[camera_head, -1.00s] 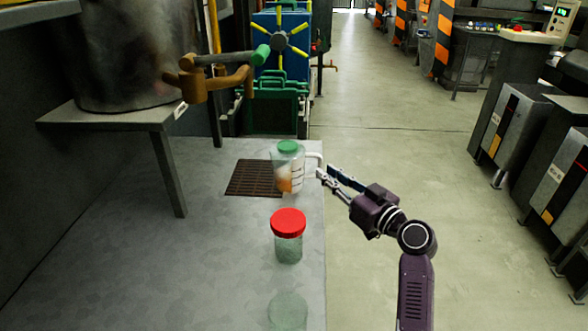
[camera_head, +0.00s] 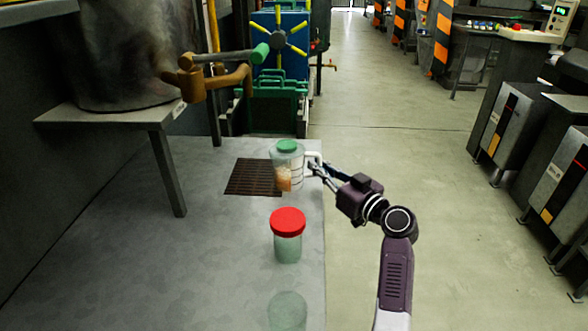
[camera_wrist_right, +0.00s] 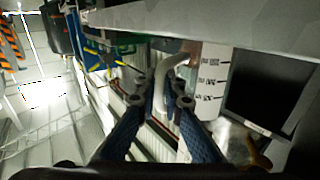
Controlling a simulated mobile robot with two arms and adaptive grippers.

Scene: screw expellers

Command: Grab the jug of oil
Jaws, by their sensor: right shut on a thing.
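The jug of oil (camera_head: 288,170) stands upright on the grey table, clear-walled with a green lid, a white handle on its right side and a little amber oil inside. My right gripper (camera_head: 314,164) reaches in from the right and is shut on the jug's handle. In the right wrist view the fingers (camera_wrist_right: 168,98) sit on either side of the white handle (camera_wrist_right: 168,72), and the jug's marked wall (camera_wrist_right: 210,82) is beside them. My left gripper is not in view.
A red-lidded jar (camera_head: 288,246) and another clear jar (camera_head: 287,311) stand nearer on the table (camera_head: 140,255). A dark grate (camera_head: 252,178) lies left of the jug. A brown tap (camera_head: 210,80) and a metal stand (camera_head: 110,118) are at the back left. Open floor lies right.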

